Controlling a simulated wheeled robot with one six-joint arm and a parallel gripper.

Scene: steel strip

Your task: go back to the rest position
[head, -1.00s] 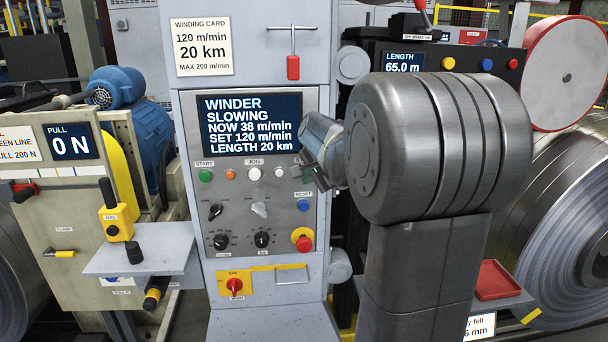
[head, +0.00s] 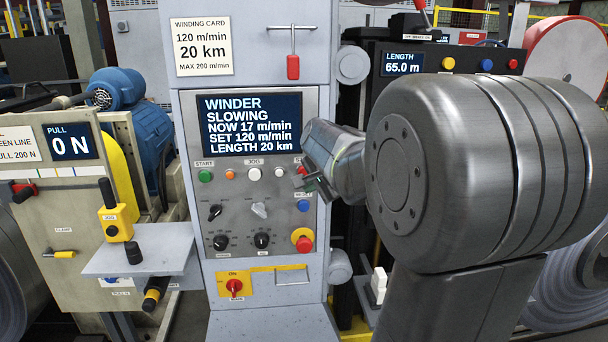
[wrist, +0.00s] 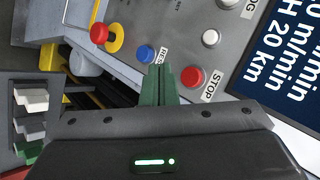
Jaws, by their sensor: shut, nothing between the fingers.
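My gripper (head: 318,186) is in front of the right edge of the grey winder panel (head: 229,180), near the stop button, which it partly covers in the head view. In the wrist view its green fingers (wrist: 158,86) are together and empty, between the red STOP button (wrist: 193,76) and the blue reset button (wrist: 147,54). Whether the fingertips touch the panel cannot be told. The winder screen (head: 250,125) reads WINDER SLOWING, NOW 17 m/min, SET 120 m/min, LENGTH 20 km.
A red mushroom button with a yellow collar (head: 303,241) sits low on the panel. A grey shelf (head: 138,262) juts out at the left. A length display (head: 403,64) reads 65.0 m. A red-rimmed reel (head: 566,55) stands at the right behind my arm.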

